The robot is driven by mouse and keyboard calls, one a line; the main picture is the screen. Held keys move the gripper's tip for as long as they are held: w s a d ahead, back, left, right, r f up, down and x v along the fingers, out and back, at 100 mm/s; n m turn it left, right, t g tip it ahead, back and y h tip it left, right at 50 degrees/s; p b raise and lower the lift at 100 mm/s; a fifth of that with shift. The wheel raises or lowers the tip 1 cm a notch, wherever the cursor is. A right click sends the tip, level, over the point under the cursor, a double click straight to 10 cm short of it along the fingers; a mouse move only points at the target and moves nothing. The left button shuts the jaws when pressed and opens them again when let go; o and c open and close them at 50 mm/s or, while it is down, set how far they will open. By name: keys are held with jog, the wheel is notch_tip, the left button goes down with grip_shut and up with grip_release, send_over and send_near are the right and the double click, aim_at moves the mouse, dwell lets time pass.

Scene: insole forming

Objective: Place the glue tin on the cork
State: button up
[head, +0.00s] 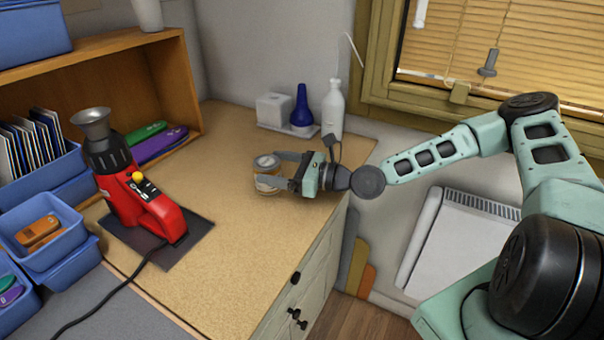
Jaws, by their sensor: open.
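The glue tin (266,161), a small round pale container with a light lid, stands upright on the worktop right of the middle. My gripper (272,170) reaches it from the right, with its open fingers on either side of the tin. One finger crosses in front of the tin and hides part of its side. I cannot tell whether the fingers touch it. The cork (235,215) appears to be the speckled tan surface covering the worktop; the tin appears to stand on it.
A red heat tool (140,205) stands on a dark mat (185,250) at left, its cable running forward. Blue bins (45,265) line the left edge. A white bottle (333,108) and blue bottle (301,108) stand behind my gripper. The front worktop is clear.

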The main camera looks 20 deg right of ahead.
jog(key=b+v, duration=0.1)
jog(key=v, duration=0.7)
jog(key=shift+b, duration=0.35)
